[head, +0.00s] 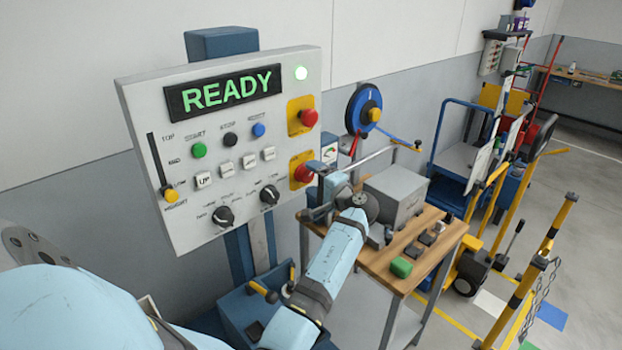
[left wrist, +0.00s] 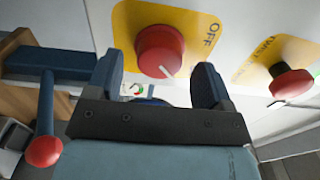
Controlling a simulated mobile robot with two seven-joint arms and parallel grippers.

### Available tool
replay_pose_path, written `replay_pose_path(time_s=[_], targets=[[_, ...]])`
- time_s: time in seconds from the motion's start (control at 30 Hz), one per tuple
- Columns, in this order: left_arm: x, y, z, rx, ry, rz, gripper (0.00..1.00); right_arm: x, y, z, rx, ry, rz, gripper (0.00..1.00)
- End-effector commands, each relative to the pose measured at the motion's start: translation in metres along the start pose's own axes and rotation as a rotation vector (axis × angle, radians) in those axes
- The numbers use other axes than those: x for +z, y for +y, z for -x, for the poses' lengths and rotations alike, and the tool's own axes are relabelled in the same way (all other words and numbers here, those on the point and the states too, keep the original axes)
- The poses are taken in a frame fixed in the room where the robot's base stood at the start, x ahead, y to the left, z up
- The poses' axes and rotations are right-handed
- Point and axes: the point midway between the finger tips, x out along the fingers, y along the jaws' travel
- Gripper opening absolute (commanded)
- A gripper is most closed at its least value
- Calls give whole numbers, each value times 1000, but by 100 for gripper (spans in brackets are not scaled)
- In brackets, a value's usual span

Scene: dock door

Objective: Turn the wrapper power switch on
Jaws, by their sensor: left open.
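The control panel (head: 240,140) has two red knobs on yellow plates at its right edge. In the left wrist view the nearer red knob (left wrist: 159,50) sits on a yellow plate lettered OFF, with a white mark on its face. It appears to be the lower red knob (head: 303,171) in the head view. My left gripper (head: 316,190) is just in front of it. In the wrist view the open fingers (left wrist: 156,85) stand apart with the knob between and beyond their tips; I cannot tell whether they touch it. My right gripper is not in view.
The display (head: 225,90) reads READY and a lamp (head: 301,73) glows. A blue bar ends in a red ball (left wrist: 44,152). A wooden table (head: 400,258) stands right.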

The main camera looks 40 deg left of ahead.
Motion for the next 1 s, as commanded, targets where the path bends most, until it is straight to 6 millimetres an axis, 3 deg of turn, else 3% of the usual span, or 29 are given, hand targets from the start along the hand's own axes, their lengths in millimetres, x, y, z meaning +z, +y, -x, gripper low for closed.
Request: replay_pose_path(time_s=[0.3,0.5,0.7,1.0], targets=[[0,4,71,3,3,2,74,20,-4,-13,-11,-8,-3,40],[0,2,107,1,0,1,74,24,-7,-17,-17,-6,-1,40],[0,0,124,0,0,1,74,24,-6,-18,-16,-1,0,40],[0,0,125,-1,-1,0,74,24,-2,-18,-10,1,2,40]])
